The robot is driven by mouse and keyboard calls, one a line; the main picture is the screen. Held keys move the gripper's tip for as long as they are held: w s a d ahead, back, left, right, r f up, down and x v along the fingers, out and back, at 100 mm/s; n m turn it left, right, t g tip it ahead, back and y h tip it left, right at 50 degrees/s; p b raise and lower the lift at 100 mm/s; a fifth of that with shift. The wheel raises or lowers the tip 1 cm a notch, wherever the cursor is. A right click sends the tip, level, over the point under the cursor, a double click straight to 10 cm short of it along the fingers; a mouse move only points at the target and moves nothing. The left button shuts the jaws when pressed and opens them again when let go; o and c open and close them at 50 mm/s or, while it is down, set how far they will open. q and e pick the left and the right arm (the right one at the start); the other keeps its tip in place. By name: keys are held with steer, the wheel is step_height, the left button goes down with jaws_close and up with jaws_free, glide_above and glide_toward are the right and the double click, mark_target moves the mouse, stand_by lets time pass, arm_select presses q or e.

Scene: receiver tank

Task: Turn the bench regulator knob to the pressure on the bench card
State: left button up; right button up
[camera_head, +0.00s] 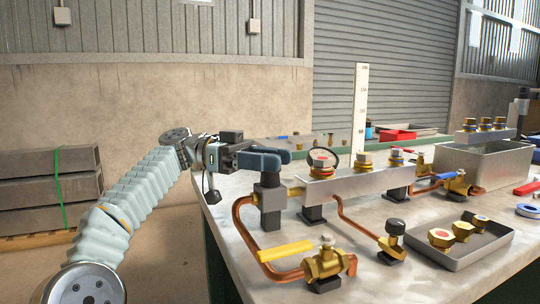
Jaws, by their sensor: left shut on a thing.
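My left arm comes in from the left, and its gripper (284,156) is at the near left part of the bench. Its blue-grey fingers are shut at the top of a grey upright block (270,195) on a dark foot, joined to copper pipe. The fingers hide what they hold; from its place I take it to be the regulator knob. A tall white strip with graduations (360,110) stands behind the manifold; its figures are too small to read. I cannot make out a bench card with a readable pressure. My right gripper is not in view.
A grey manifold bar (352,184) with brass fittings stands right of the gripper. In front are a yellow-handled brass valve (325,264) and a black-knobbed brass fitting (395,228). A tray (476,257) of brass parts and a metal bin (484,162) are at right.

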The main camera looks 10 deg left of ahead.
arm_select(q)
steer(key=o, duration=1)
steer(key=shift+c, duration=0.2)
steer(key=p+v, duration=0.6)
steer(key=v, duration=0.7)
steer(key=shift+a, duration=0.4)
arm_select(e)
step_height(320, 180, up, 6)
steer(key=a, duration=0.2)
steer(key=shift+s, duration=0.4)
arm_select(q)
steer(key=shift+w, duration=0.15)
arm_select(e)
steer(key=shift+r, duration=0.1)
